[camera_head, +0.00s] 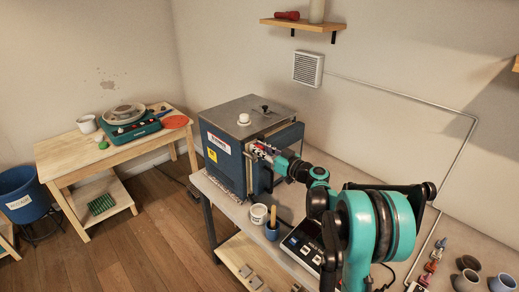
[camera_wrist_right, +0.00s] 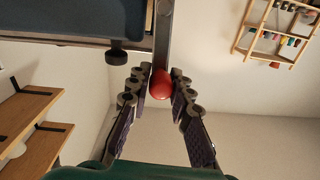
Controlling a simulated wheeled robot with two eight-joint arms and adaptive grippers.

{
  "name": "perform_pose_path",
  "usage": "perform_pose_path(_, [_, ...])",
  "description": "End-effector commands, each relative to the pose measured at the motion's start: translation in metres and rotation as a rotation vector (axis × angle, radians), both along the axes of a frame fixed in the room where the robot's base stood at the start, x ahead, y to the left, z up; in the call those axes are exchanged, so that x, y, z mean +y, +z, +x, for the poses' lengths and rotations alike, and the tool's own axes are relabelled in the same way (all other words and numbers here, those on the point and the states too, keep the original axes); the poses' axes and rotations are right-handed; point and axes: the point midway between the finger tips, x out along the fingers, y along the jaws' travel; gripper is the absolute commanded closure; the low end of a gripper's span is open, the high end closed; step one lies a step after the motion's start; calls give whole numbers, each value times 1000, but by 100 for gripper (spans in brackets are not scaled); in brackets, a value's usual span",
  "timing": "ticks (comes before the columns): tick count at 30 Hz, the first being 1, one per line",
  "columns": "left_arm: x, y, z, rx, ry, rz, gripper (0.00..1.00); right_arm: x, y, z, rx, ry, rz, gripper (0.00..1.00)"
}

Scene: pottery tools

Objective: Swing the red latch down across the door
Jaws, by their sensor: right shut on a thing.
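The blue kiln (camera_head: 222,155) with a grey top stands on the workbench, its door side facing right and partly hidden by my right arm. My right gripper (camera_head: 263,151) is at the kiln's front edge. In the right wrist view the red latch knob (camera_wrist_right: 161,86) sits between its two fingers, which are closed on it. A grey bar (camera_wrist_right: 163,38) runs up from the knob along the edge of the kiln's dark blue body (camera_wrist_right: 75,18). How far the latch lies across the door cannot be made out. My left gripper is not in view.
A white cup (camera_head: 258,214) and a blue cup with a tool (camera_head: 272,231) stand on the bench below my right gripper. A scale (camera_head: 301,246) lies nearby. A wall shelf (camera_head: 303,24) hangs above. A wooden table (camera_head: 115,150) stands at left.

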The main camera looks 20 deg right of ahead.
Motion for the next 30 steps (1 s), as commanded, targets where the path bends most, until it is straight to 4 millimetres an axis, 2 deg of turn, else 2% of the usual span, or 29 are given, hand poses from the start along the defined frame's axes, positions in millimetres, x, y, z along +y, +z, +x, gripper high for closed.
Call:
perform_pose_path(11, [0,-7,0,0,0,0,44,-11,-2,5,69,3,162,100])
perform_pose_path(30, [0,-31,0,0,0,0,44,-46,-19,20,306,5,712,100])
